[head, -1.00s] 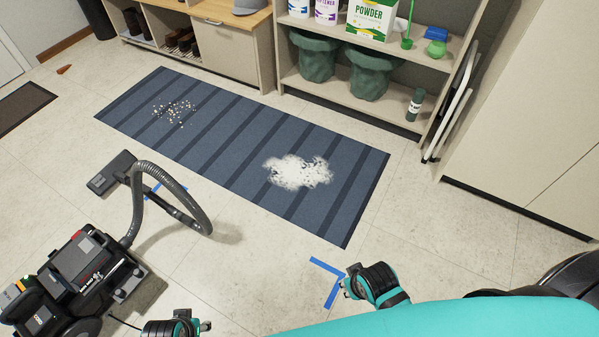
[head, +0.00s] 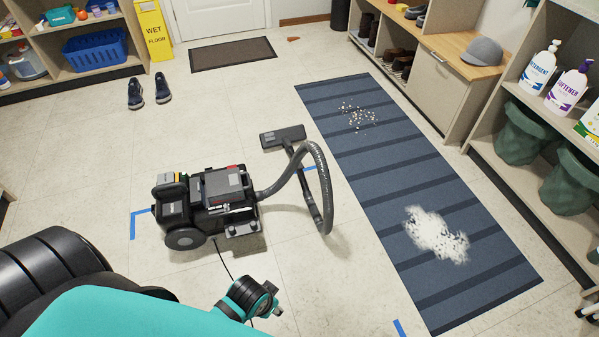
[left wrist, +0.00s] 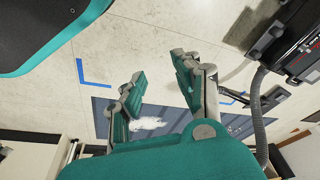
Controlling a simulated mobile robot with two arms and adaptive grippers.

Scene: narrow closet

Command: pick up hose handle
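The vacuum cleaner (head: 205,200) stands on the floor left of centre in the head view. Its ribbed grey hose (head: 325,185) arches up and over to the right. The dark hose handle and wand (head: 308,190) run between the hose's lower end and the floor head (head: 283,137). My left gripper (head: 266,302) is nearer the camera than the vacuum, apart from the handle. In the left wrist view, the left gripper (left wrist: 158,74) is open and empty, its fingers spread. That view also shows the vacuum body (left wrist: 300,45) and hose (left wrist: 258,120) at right. My right gripper is not clearly visible.
A striped blue mat (head: 440,200) with crumbs and white powder lies right of the vacuum. Shelves (head: 540,185) line the right side. Shoes (head: 149,91) and a yellow wet-floor sign (head: 153,30) stand at back left. Floor around the vacuum is mostly clear.

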